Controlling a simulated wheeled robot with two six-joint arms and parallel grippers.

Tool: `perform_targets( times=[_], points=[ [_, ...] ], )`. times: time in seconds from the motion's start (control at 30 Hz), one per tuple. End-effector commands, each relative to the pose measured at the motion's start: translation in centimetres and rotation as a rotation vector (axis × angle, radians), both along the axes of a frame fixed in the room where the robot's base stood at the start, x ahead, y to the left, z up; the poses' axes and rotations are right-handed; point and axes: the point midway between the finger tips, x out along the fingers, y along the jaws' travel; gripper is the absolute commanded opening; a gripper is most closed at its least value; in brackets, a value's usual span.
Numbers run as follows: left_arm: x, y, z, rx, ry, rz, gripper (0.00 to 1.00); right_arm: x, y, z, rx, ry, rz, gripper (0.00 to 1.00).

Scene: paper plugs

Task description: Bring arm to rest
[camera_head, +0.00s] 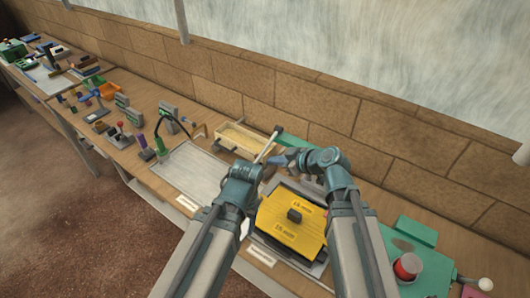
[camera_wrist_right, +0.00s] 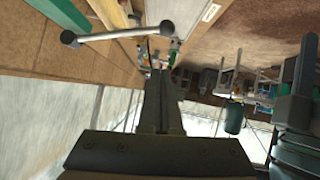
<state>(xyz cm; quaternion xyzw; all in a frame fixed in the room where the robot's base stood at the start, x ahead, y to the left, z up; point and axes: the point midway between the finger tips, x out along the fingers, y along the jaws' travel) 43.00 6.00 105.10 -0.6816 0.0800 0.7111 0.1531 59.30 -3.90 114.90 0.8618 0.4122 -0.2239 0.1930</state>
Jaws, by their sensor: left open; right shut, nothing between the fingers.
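My left arm comes in from the lower left, and its gripper (camera_head: 267,171) is beside the upper left of the yellow block; it is open, with its fingers small and partly hidden. My right arm bends over the bench from the right, and its gripper (camera_head: 278,159) points left, just above the left one. In the right wrist view the right gripper (camera_wrist_right: 160,78) is shut, with nothing between its fingers. A pale rod (camera_head: 268,144) rises close to both grippers; I cannot tell whether it touches either.
A yellow block (camera_head: 285,238) with a dark knob sits in front, between my forearms. A pale board (camera_head: 190,170) and a wooden tray (camera_head: 243,137) lie left of the grippers. A green machine (camera_head: 408,245) with a red knob stands at right. A brick wall (camera_head: 310,105) runs behind the bench.

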Motion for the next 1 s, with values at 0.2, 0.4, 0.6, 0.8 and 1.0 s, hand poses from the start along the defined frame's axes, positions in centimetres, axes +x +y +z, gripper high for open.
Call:
perform_targets(
  times=[0.2,0.4,0.6,0.8,1.0],
  points=[
    [0.0,0.0,0.8,-0.001,0.000,0.002,0.57,-1.0,-0.9,0.8,0.000,0.000,0.000,0.00],
    [0.0,0.0,0.8,-0.001,0.000,0.002,0.57,-1.0,-0.9,0.8,0.000,0.000,0.000,0.00],
    [0.0,0.0,0.8,-0.001,0.000,0.002,0.57,-1.0,-0.9,0.8,0.000,0.000,0.000,0.00],
    [0.0,0.0,-0.3,0.000,0.000,0.002,0.57,-3.0,0.8,-2.4,-0.034,0.144,0.011,0.00],
    [0.0,0.0,-2.6,0.000,0.000,0.001,0.57,-9.2,2.2,-10.0,-0.216,0.551,-0.102,0.00]
  ],
)
